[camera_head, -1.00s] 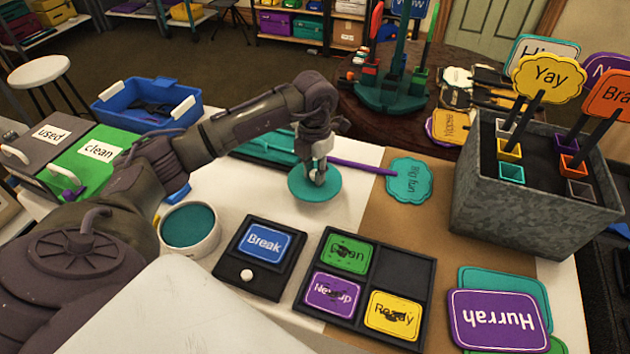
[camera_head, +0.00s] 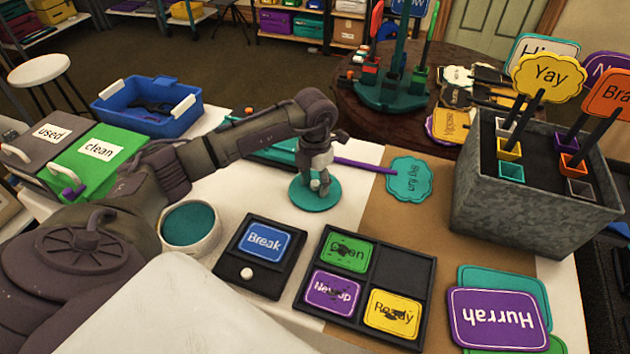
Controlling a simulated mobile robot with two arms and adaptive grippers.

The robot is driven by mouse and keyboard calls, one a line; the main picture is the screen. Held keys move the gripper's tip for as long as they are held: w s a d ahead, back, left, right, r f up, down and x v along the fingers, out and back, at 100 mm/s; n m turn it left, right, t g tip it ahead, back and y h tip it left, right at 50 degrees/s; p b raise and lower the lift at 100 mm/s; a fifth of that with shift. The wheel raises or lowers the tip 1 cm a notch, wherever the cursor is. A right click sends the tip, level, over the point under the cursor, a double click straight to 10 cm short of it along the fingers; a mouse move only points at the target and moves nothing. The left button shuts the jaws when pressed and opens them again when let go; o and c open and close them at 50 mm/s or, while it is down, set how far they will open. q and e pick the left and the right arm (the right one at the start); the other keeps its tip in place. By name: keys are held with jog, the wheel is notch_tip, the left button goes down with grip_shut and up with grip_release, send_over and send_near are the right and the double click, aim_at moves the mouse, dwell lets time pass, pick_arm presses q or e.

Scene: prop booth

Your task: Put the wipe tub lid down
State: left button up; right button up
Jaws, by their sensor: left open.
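The wipe tub lid (camera_head: 303,196) is a flat teal disc lying on the white part of the table, left of the brown mat. My left gripper (camera_head: 320,188) is directly over the lid, pointing down, with its fingers open. The fingers hide part of the lid, and I cannot tell whether they still touch it. The wipe tub (camera_head: 190,228) is a round white tub with teal inside, without its lid, to the left and nearer to me. My right gripper is not in view.
A teal "Big fun" sign (camera_head: 409,180) with a purple stick lies right of the lid. The "Break" panel (camera_head: 263,256) and a black tray (camera_head: 402,270) of cards are in front. A metal planter (camera_head: 520,200) holds signs at right. A green "clean" box (camera_head: 95,152) stands left.

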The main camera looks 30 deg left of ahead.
aim_at(315, 183)
pick_arm(q)
jog(key=shift+r, duration=0.3)
notch_tip(315, 183, up, 12)
jog(key=shift+f, duration=0.15)
dwell(0.4)
